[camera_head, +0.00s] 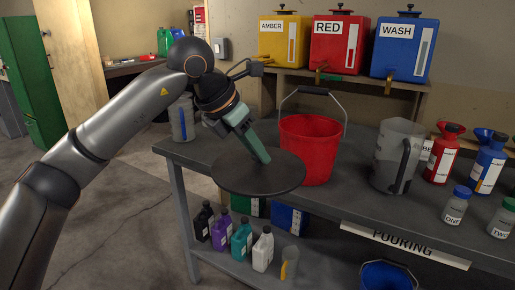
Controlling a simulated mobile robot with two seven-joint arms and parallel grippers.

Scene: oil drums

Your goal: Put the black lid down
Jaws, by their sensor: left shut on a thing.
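The black lid (258,178) is a wide, dark round disc at the left end of the grey bench, in front of and left of the red bucket. Its left part reaches past the bench's front edge. My left gripper (262,157) comes down on it from above and is shut on it near its middle. The lid looks roughly level; I cannot tell whether it touches the bench top. My right gripper is not in view.
The red bucket (309,145) stands close behind the lid. A clear jug (396,160) and several small bottles stand to the right on the bench (350,208). Amber, red and wash tanks (404,47) sit on a back shelf. Bottles line the lower shelf.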

